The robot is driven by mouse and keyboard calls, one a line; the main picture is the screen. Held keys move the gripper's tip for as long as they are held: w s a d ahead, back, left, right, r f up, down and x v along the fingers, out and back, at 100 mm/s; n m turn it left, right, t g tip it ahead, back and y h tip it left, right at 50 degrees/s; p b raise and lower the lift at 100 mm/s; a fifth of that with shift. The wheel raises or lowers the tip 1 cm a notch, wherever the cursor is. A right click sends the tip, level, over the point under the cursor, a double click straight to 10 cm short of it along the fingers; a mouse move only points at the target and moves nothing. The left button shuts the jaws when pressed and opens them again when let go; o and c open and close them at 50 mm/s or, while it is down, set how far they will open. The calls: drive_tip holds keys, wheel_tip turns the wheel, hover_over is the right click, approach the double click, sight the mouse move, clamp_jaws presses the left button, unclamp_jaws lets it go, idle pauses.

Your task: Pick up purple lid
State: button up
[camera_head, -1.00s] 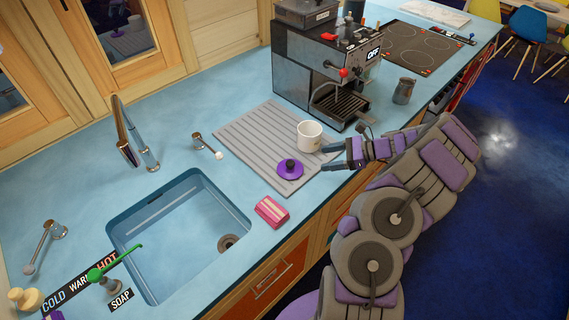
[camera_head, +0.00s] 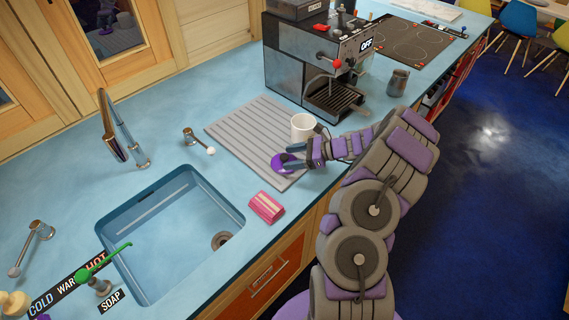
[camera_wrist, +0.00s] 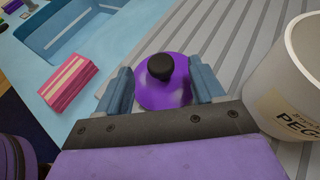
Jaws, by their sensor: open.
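The purple lid (camera_wrist: 163,92) with a black knob lies on the grey ribbed drying mat (camera_wrist: 229,40). In the head view the lid (camera_head: 280,166) is partly hidden by my gripper (camera_head: 291,157). In the wrist view my gripper (camera_wrist: 164,88) is open, with one blue finger on each side of the lid. The fingers are close to the lid's edges; I cannot tell whether they touch it.
A white mug (camera_head: 303,127) stands on the mat right beside my gripper. A pink-striped sponge (camera_head: 266,207) lies near the counter edge. The sink (camera_head: 170,235) is at left. A coffee machine (camera_head: 310,70) stands behind the mug.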

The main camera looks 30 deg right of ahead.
sight(279, 162)
drive_tip(key=b+x, duration=0.1)
drive_tip(key=x, duration=0.4)
drive_tip(key=shift+w+a+r+b, duration=0.1)
drive_tip(key=shift+w+b, duration=0.1)
drive_tip(key=shift+b, duration=0.2)
drive_tip(key=shift+r, duration=0.1)
drive_tip(key=c, duration=0.5)
drive_tip(key=shift+s, duration=0.1)
drive_tip(key=c, duration=0.7)
